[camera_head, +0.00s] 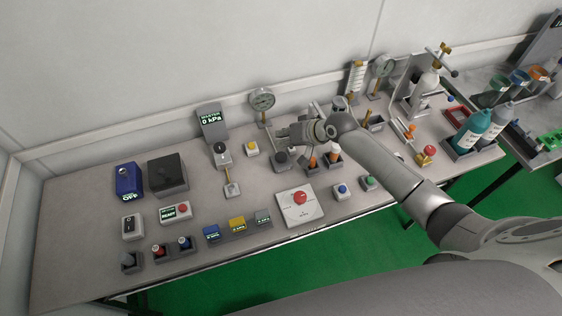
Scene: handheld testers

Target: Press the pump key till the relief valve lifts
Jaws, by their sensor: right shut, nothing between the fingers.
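My right gripper (284,134) reaches in from the right over the bench. Its fingers are shut and empty, pointing left, above and behind a dark round knob on a grey block (282,158). A small box with a yellow button (251,147) sits just left of the gripper. A grey display (211,120) reading "MASTER 0 kPa" stands at the back, with a round dial gauge (262,100) to its right. A grey unit with a black top (221,152) stands in front of the display. I cannot tell which piece is the pump key or the relief valve. My left gripper is not in view.
The bench (70,225) carries several small testers. A white plate with a red knob (300,201) lies front centre. A blue box marked OFF (128,180) and a dark box (167,174) stand left. Bottles (472,130) stand right. The bench's left end is clear.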

